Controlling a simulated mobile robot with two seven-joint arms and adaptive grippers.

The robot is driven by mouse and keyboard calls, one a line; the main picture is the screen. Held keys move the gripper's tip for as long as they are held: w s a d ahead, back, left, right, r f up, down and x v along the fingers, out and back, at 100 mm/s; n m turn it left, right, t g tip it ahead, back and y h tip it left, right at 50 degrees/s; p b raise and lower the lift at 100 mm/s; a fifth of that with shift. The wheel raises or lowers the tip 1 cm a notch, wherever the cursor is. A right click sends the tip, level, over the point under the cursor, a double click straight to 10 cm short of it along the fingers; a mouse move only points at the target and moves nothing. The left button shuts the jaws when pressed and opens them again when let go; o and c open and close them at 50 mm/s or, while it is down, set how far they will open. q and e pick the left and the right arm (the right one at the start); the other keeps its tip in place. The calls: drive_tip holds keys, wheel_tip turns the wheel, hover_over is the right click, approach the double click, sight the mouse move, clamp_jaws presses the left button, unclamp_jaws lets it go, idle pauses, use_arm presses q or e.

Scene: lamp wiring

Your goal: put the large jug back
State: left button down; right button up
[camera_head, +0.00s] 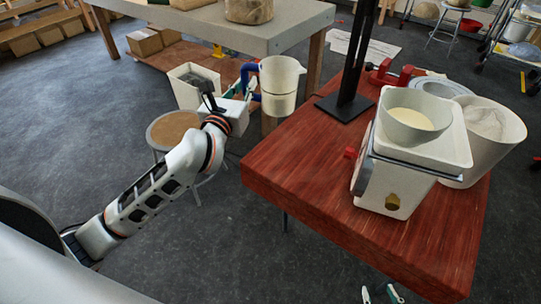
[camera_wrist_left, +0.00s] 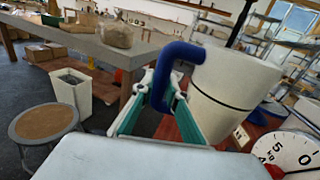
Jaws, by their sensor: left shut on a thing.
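The large jug (camera_head: 282,78) is white with a dark band and a blue handle. It is upright by the far left corner of the red wooden table (camera_head: 300,185). My left gripper (camera_head: 246,92) is shut on the blue handle (camera_wrist_left: 168,72); in the left wrist view the handle lies between its green fingers, with the white jug wall (camera_wrist_left: 228,95) to the right. I cannot tell whether the jug's base touches anything. My right gripper (camera_head: 380,293) shows only its fingertips at the bottom edge of the head view; they are apart with nothing between them.
A scale (camera_head: 392,190) carrying a bowl of pale contents (camera_head: 414,118) stands on the red table, beside a white bucket (camera_head: 484,150). A black post (camera_head: 345,106) and red clamp (camera_head: 388,75) are behind. A stool (camera_head: 172,130) and bin (camera_head: 190,92) stand left. The table's front is clear.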

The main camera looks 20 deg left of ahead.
use_arm(q)
drive_tip(key=shift+w+a+r+y, duration=0.1)
drive_tip(key=shift+a+r+y, duration=0.2)
drive_tip(key=shift+r, duration=0.1)
wheel_tip(320, 180, down, 20)
drive_tip(key=b, duration=0.5)
drive_tip(key=shift+r, duration=0.1)
drive_tip(key=c, duration=2.4)
unclamp_jaws()
drive_tip(key=shift+f, duration=0.35)
drive_tip(key=o, duration=0.4)
drive_tip(key=shift+r, duration=0.1)
